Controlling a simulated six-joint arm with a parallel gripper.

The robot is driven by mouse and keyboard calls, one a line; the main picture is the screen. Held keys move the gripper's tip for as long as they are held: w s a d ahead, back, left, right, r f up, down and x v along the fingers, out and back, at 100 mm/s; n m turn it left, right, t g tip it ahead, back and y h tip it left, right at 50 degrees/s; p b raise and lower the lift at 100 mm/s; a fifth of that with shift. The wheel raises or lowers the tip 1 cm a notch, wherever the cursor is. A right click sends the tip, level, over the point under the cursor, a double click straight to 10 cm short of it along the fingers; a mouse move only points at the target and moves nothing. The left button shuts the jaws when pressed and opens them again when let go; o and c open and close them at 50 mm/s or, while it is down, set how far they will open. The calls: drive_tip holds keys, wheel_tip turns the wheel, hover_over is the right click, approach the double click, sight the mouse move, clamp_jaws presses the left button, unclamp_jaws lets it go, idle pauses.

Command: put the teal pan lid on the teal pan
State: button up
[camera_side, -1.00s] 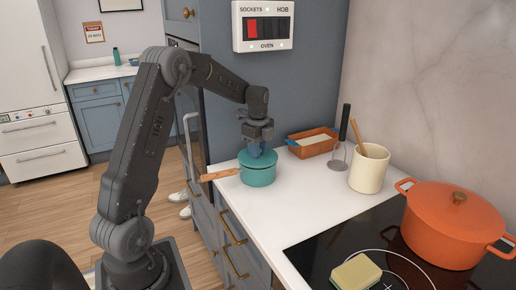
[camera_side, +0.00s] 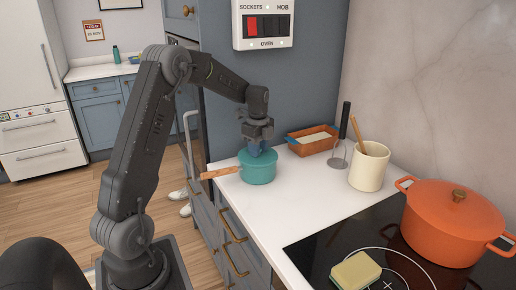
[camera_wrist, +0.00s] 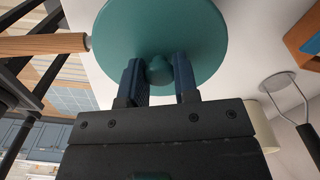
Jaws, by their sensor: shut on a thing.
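The teal pan (camera_side: 258,172) stands on the white counter, with its wooden handle (camera_side: 220,173) pointing left in the side view. The teal pan lid (camera_wrist: 160,30) fills the top middle of the wrist view and covers the pan's opening there. In the side view the lid is at the pan's top; I cannot tell whether it is fully seated. My gripper (camera_side: 257,150) is directly above the pan, pointing down. In the wrist view its two blue fingers (camera_wrist: 159,80) are shut on the lid's round knob (camera_wrist: 159,69). The inside of the pan is hidden.
Behind the pan are an orange dish (camera_side: 312,140), a masher (camera_side: 340,150) and a cream crock (camera_side: 368,168) with a wooden spoon. An orange pot (camera_side: 455,222) and a sponge (camera_side: 356,270) are on the black hob (camera_side: 310,250). The counter in front is clear.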

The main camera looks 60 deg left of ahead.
drive_tip(key=o, duration=1)
drive_tip(key=shift+o, duration=0.5)
drive_tip(key=o, duration=0.4)
drive_tip(key=shift+r, duration=0.1)
drive_tip(key=shift+r, duration=3.4)
